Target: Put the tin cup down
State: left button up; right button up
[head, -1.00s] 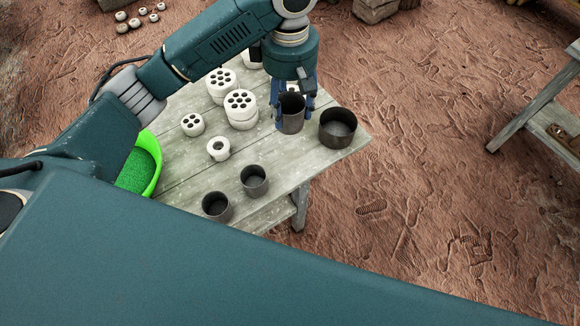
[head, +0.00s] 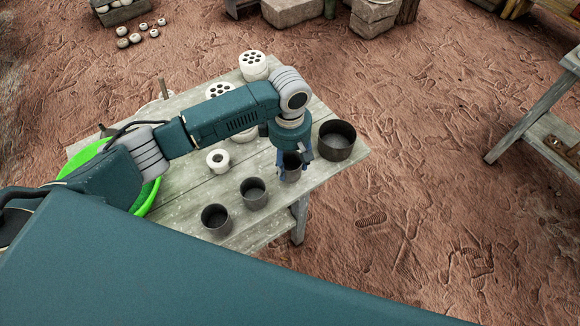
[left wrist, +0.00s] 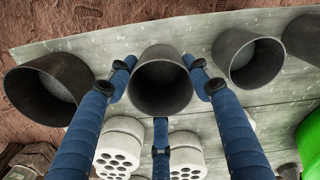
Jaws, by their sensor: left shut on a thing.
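The dark grey tin cup (head: 291,169) is upright between the fingers of my left gripper (head: 293,160), near the right end of the wooden table (head: 318,178). My left gripper is shut on it. In the left wrist view the blue fingers sit around the open-mouthed cup (left wrist: 160,88). I cannot tell whether its base touches the table. Two similar cups, one (head: 253,193) and another (head: 216,219), stand to its left. A wider dark pot (head: 337,140) stands to its right, apart from it. My right gripper is not in view.
White perforated pieces (head: 254,66) and a white ring-like piece (head: 218,160) stand on the table. A green basin (head: 152,190) is at the left, partly behind my arm. The table's edge is close to the held cup. A second wooden table (head: 530,115) is at the right.

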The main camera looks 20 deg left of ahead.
pick_arm(q)
notch_tip(320, 180, down, 2)
jog(key=shift+f, duration=0.5)
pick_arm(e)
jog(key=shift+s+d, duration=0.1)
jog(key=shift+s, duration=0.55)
pick_arm(q)
jog(key=o, duration=1.2)
jog(key=shift+o, duration=0.2)
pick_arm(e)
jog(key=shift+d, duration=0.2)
pick_arm(q)
notch_tip(320, 180, up, 12)
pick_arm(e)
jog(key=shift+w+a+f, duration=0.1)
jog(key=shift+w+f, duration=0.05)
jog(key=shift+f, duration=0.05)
